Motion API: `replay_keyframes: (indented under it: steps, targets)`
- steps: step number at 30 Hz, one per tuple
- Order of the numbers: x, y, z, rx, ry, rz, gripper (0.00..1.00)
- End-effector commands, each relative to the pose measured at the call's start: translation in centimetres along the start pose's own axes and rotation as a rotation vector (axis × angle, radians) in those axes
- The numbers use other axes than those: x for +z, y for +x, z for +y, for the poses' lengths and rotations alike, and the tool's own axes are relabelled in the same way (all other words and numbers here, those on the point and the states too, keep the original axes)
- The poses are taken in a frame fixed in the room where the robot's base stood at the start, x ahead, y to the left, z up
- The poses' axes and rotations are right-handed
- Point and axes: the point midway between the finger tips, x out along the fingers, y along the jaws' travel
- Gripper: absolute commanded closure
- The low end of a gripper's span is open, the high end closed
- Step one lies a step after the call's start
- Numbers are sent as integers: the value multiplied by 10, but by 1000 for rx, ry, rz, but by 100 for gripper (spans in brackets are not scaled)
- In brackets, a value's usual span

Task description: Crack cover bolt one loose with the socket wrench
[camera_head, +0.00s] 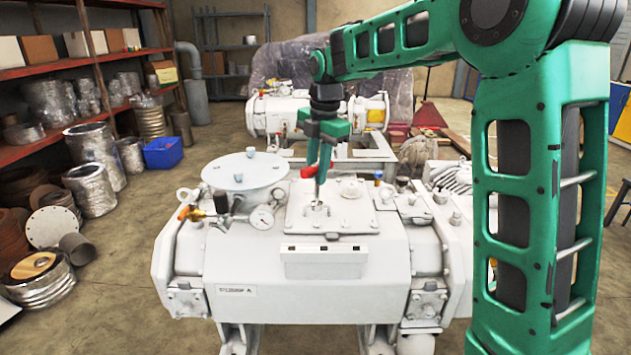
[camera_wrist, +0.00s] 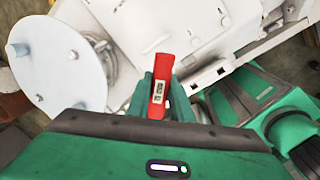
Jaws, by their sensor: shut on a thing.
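My gripper (camera_head: 320,160) points down above the white screw vacuum pump (camera_head: 310,285). It is shut on a red-handled tool (camera_head: 308,171), which I take to be the socket wrench. A thin metal shank runs down from the tool to the square cover plate (camera_head: 356,214) on top of the pump. In the wrist view the red handle (camera_wrist: 161,72) sits between my green fingers, over the white pump body. I cannot tell whether the tool's lower end touches the plate or sits on a bolt. Cover bolt one is not clearly distinguishable.
A round white lid (camera_head: 244,172) stands left of the plate, with a pressure gauge (camera_head: 262,217) and brass valve near it. A motor with cooling fins (camera_head: 452,178) is at the right. A second pump unit (camera_head: 283,113) stands behind. Shelves (camera_head: 90,65) line the left wall.

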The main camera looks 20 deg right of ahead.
Motion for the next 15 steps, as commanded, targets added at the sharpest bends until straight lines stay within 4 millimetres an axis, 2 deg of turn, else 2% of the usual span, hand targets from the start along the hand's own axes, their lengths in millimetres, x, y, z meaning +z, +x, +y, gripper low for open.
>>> replay_keyframes:
  steps: [4,15]
  targets:
    - [0,-9,1,0,-7,2,100]
    - [0,-7,0,-1,-6,2,100]
